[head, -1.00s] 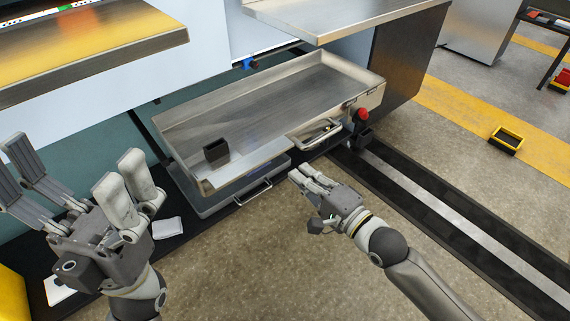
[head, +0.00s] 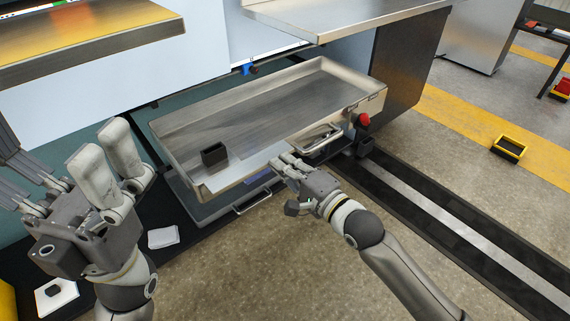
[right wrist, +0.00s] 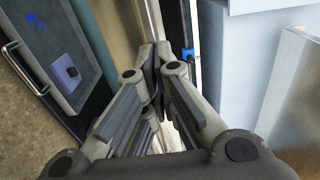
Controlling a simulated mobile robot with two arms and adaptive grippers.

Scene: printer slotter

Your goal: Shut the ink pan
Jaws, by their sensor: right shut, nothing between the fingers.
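The ink pan (head: 240,115) is a long, shallow steel tray sticking out from under the printer, with a handle (head: 315,139) on its front wall. A small black block (head: 214,154) sits inside near its left end. My right gripper (head: 282,163) is shut and empty, at the pan's front wall just left of the handle. I cannot tell whether it touches the wall. Its closed fingers (right wrist: 165,60) fill the middle of the right wrist view. My left gripper (head: 62,155) is open and empty at the left, apart from the pan.
A lower tray (head: 222,207) with its own handle sits beneath the pan. A red knob (head: 363,120) stands by the pan's right front corner. A steel shelf (head: 335,18) overhangs at the back. Dark floor rails (head: 440,208) run to the lower right.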

